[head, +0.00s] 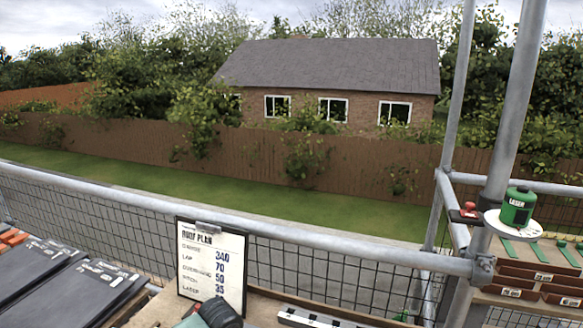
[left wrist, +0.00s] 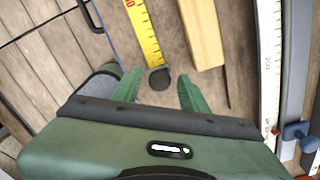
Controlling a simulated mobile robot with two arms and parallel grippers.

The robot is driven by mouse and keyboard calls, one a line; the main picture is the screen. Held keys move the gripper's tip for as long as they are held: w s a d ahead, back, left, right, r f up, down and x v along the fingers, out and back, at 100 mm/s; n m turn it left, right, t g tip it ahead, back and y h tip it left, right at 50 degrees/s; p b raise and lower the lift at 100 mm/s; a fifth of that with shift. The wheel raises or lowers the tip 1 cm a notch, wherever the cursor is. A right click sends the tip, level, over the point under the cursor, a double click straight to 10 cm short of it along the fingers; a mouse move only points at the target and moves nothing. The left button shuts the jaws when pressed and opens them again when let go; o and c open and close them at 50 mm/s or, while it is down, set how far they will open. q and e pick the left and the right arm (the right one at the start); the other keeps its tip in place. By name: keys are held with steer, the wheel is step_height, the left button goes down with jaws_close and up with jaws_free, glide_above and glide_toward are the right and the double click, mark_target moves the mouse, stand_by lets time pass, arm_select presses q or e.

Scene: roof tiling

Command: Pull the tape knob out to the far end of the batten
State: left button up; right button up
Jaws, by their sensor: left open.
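The yellow measuring tape (left wrist: 146,30) runs down from the top edge in the left wrist view and ends at a dark round tape knob (left wrist: 159,79). My left gripper (left wrist: 159,80) is open, with one green finger on each side of the knob; no contact shows, and I cannot tell its height above the knob. The pale wooden batten (left wrist: 201,35) lies to the right of the tape, its near end close to the knob. The tape's other end is out of frame. My right gripper is not in view.
A white ruled scale (left wrist: 268,60) lies at the right, near a blue knob (left wrist: 295,131). In the head view, a roof plan board (head: 211,265) stands before the mesh guardrail (head: 330,280). Dark tiles (head: 60,285) lie left; a green laser (head: 518,206) stands right by scaffold poles.

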arm_select(q)
steer(key=shift+r+p, duration=2.6)
steer(key=shift+r, duration=0.95)
